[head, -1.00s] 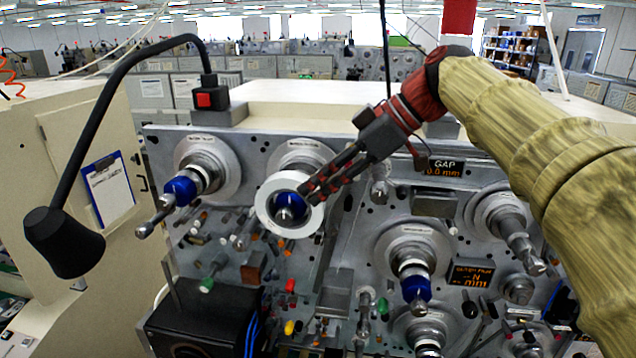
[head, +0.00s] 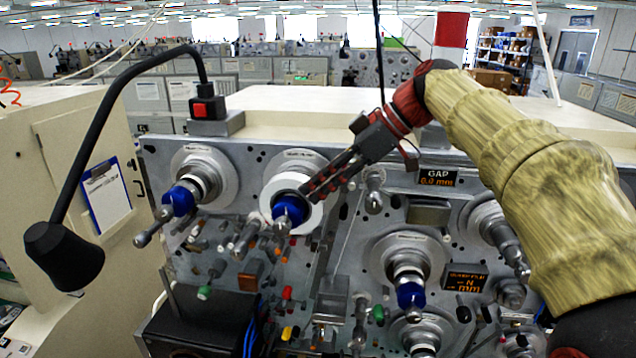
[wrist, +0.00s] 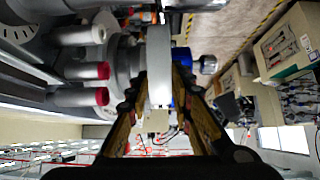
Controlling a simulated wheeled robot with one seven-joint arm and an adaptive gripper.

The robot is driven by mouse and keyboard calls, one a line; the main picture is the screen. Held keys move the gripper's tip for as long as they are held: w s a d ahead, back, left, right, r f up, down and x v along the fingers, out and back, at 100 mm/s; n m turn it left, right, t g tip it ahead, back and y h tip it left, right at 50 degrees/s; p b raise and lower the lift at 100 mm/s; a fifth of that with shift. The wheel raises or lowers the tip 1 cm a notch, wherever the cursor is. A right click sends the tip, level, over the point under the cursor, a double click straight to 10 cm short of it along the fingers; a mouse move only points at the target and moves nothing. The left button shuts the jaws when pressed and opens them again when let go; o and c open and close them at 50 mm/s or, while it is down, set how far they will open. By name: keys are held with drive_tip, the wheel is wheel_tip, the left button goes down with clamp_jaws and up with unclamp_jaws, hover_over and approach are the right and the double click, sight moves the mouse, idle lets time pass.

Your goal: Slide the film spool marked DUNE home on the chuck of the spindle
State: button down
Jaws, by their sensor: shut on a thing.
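The white film spool (head: 270,194) is around the upper middle spindle, facing the panel. The blue chuck (head: 290,208) and spindle tip show through and in front of its bore. My gripper (head: 311,188) is shut on the spool's right rim. In the wrist view the spool (wrist: 159,65) stands edge-on between the two fingers, with the blue chuck (wrist: 181,57) to its right and the grey flange (wrist: 126,62) close to its left. I cannot tell whether the spool touches the flange. The DUNE mark is not readable.
Another spindle with a blue chuck (head: 180,200) stands to the left, and one (head: 410,292) is lower right. A black gooseneck lamp (head: 64,255) hangs at the left. Small rollers and coloured knobs crowd the panel below. A GAP display (head: 438,178) reads 0.0 mm.

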drive_tip(key=shift+w+d+r+p, duration=0.15)
drive_tip(key=shift+w+p, duration=0.4)
drive_tip(key=shift+w, duration=0.4)
drive_tip(key=shift+w+r, duration=0.1)
drive_tip(key=c, duration=2)
unclamp_jaws()
drive_tip(key=o, duration=0.4)
drive_tip(key=shift+w, duration=0.35)
drive_tip(key=shift+c, duration=0.2)
drive_tip(key=shift+o, duration=0.7)
drive_tip(key=shift+d+f, duration=0.15)
drive_tip(key=shift+f, duration=0.05)
